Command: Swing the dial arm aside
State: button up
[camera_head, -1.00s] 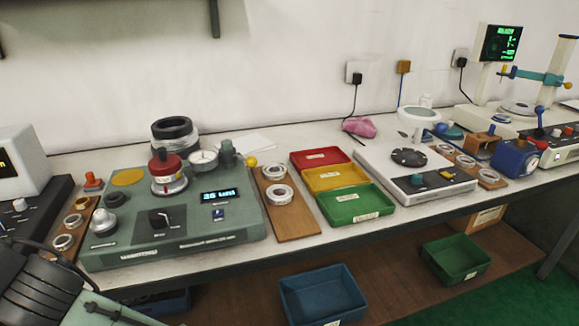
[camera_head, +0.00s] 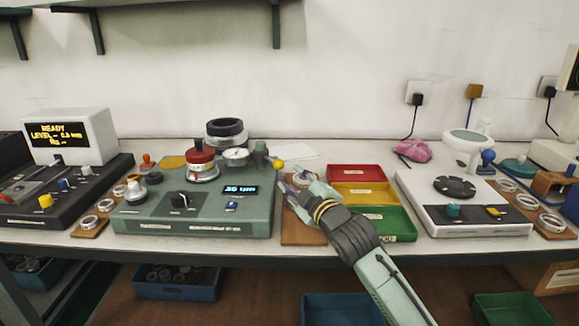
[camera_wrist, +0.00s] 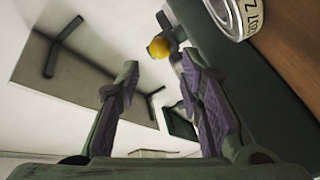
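The dial arm on the green gauge station (camera_head: 150,217) carries a round white dial (camera_head: 236,156) and ends at the right in a yellow ball knob (camera_head: 278,164). The dial stands behind and to the right of a red-topped piece (camera_head: 201,158). My gripper (camera_head: 284,194) is at the station's right edge, in front of the knob and apart from it. In the wrist view the knob (camera_wrist: 158,47) shows beyond my open, empty fingers (camera_wrist: 158,88). The gripper partly hides the wooden board and rings.
A wooden board (camera_head: 296,236) with bearing rings lies under my gripper. Red (camera_head: 356,174), yellow and green trays stand to the right, behind my forearm. A black ring stack (camera_head: 226,131) stands behind the dial. A wall shelf (camera_head: 180,4) hangs above.

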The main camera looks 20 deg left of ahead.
aim_at(280, 167)
jog(key=p+x, duration=0.2)
jog(key=x, duration=0.8)
jog(key=shift+a, duration=0.1)
jog(key=shift+c, duration=0.4)
grip_shut()
jog(key=shift+s, duration=0.1)
